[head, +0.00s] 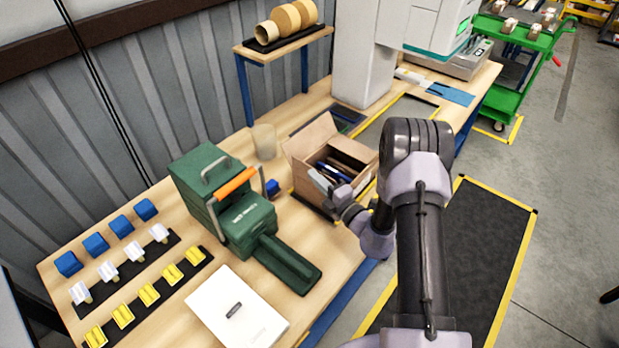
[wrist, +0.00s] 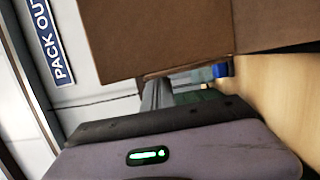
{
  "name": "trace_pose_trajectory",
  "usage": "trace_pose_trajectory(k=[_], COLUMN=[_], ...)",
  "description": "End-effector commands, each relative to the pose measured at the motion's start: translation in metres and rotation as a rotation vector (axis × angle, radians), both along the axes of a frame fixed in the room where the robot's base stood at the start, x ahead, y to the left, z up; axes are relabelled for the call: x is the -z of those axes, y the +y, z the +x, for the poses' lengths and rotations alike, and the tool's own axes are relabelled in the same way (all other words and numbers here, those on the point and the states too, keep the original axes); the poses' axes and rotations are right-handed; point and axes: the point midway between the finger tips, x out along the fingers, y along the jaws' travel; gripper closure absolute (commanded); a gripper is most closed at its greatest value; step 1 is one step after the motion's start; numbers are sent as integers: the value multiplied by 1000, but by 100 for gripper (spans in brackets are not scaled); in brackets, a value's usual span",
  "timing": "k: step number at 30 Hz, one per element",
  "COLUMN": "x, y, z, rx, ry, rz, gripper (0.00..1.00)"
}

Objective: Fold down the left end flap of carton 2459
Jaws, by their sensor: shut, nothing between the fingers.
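My gripper (head: 318,179) is at the carton's near left side, below the raised flap. Its fingers are closed with nothing between them. In the wrist view, brown cardboard (wrist: 160,38) fills the upper middle, just beyond the closed fingers (wrist: 157,95). I cannot tell whether they touch it.
A green machine (head: 235,210) with an orange handle stands left of the carton. A translucent cup (head: 265,141) and a small blue block (head: 272,187) are close by. A white booklet (head: 237,308) lies at the front. A large white machine (head: 365,60) stands behind.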

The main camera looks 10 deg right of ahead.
Motion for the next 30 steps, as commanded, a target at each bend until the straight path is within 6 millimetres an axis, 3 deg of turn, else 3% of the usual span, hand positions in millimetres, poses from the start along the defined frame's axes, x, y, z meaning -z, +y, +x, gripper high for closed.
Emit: trace_pose_trajectory(k=[12,30], x=[-4,-4], y=[-14,-17], z=[10,13], rx=[1,0], ry=[20,20], rz=[29,29], gripper=[100,100])
